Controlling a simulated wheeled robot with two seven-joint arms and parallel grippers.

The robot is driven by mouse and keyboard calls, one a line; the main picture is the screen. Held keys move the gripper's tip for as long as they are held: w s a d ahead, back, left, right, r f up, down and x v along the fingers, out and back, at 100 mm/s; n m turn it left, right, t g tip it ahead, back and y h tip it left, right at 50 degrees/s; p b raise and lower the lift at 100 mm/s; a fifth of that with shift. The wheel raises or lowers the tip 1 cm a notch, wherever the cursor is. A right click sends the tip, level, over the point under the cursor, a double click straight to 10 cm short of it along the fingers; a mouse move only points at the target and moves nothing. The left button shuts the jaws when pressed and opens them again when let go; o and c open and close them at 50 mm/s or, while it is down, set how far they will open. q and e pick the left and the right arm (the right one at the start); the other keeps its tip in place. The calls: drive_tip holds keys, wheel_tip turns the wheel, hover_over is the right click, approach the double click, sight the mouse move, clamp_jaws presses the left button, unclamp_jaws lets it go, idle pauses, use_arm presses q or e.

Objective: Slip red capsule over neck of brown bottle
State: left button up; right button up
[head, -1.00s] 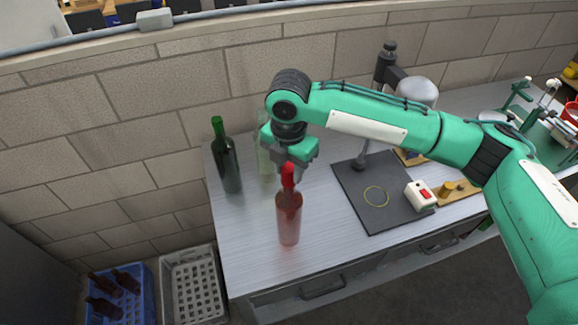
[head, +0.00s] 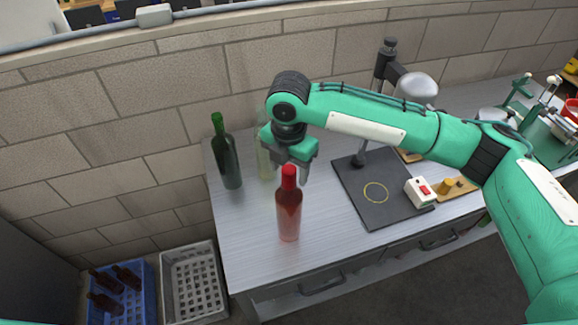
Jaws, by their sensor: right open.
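The brown bottle (head: 288,213), which looks reddish and translucent, stands upright near the front left of the steel worktop. The red capsule (head: 289,178) sits around the top of its neck. My right gripper (head: 293,172) is open and empty, pointing down close behind the capsule. The capsule partly hides the fingertips, so I cannot tell whether they touch it. My left gripper is not in view.
A green bottle (head: 225,155) and a pale clear bottle (head: 264,160) stand behind on the left. A dark mat (head: 375,212) with a yellow ring (head: 375,193) and a white box with a red switch (head: 420,192) lie right. Crates (head: 193,285) stand on the floor.

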drive_tip(key=shift+r, duration=0.1)
drive_tip(key=shift+r, duration=0.3)
wheel_tip(320, 180, up, 13)
drive_tip(key=b, duration=0.4)
